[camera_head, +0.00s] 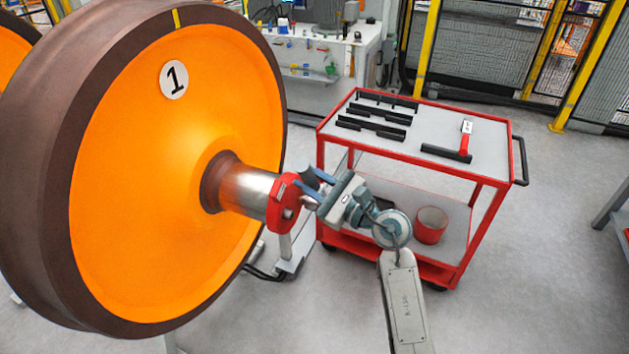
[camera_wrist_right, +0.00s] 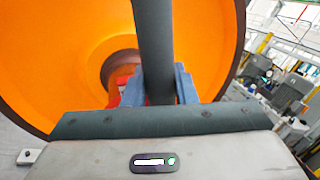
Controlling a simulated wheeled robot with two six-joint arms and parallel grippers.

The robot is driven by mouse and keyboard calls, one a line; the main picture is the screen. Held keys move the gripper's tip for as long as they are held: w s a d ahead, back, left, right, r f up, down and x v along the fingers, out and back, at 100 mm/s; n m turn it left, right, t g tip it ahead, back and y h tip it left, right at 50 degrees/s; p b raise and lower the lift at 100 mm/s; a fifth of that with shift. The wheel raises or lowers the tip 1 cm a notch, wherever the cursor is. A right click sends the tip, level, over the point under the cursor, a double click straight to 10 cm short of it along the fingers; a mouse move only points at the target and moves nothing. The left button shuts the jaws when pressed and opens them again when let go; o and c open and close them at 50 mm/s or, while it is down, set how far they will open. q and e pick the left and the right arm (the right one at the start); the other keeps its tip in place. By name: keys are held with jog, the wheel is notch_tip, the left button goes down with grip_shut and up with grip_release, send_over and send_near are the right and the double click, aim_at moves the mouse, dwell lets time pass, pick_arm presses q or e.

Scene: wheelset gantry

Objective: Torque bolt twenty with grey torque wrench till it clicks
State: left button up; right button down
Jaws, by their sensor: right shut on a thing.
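My right gripper (camera_head: 308,188) is in front of the axle end of a large orange wheel (camera_head: 130,190). Its two blue fingers are shut on a dark grey bar (camera_wrist_right: 154,45), which looks like the torque wrench handle; it runs upward between the fingers in the right wrist view. In the head view only a short dark part of it shows at the fingers. A red end piece (camera_head: 281,203) sits on the bare metal axle stub (camera_head: 246,190), right by the fingertips; contact with the wrench cannot be told. Bolt twenty cannot be made out. My left gripper is not in view.
A red cart (camera_head: 418,120) stands behind my right arm. A red can (camera_head: 431,225) is on the lower shelf.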

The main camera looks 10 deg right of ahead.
jog(key=shift+w+a+r, duration=0.1)
jog(key=shift+w+a, duration=0.15)
jog(key=shift+a, duration=0.15)
jog(key=w+d+r+m+p, duration=0.1)
jog(key=p, duration=0.1)
jog(key=w+r+m+p, duration=0.1)
jog(key=p, duration=0.2)
jog(key=shift+w+d+h, duration=0.35)
jog(key=shift+d+h, duration=0.05)
jog(key=shift+w+d+m, duration=0.15)
jog(key=shift+d+m, duration=0.05)
jog(key=shift+m, duration=0.1)
jog(key=shift+f, duration=0.2)
jog(key=shift+w, duration=0.1)
